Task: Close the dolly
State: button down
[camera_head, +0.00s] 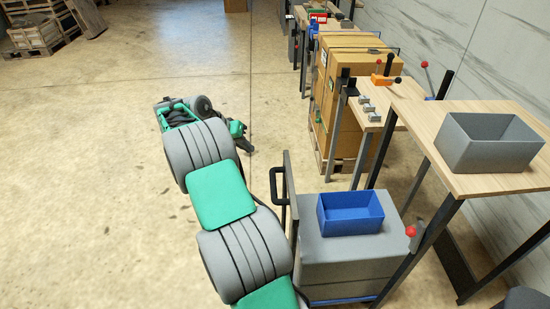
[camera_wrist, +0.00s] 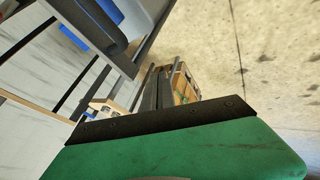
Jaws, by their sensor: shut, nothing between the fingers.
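The grey boxy unit (camera_head: 350,262) at lower centre-right of the head view, with a blue strip at its base, looks like the dolly. A dark upright panel (camera_head: 291,190) with a black bar handle (camera_head: 274,186) stands at its left edge. I cannot tell how far the panel is from closed. My gripper (camera_head: 244,146) is beyond and left of the panel, apart from the handle, over open floor. In the wrist view its dark fingers (camera_wrist: 157,88) are together with nothing between them. My arm covers the floor left of the unit.
A blue bin (camera_head: 350,212) sits on the unit. A wooden table (camera_head: 437,121) to the right carries a grey bin (camera_head: 487,142). Stacked cardboard boxes (camera_head: 345,75) stand behind, beside a bench with small clamps. The floor (camera_head: 110,190) on the left is clear.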

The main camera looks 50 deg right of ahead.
jog(key=s+d+f, duration=0.6)
jog(key=d+f, duration=0.2)
jog(key=shift+d, duration=0.15)
dwell(0.4)
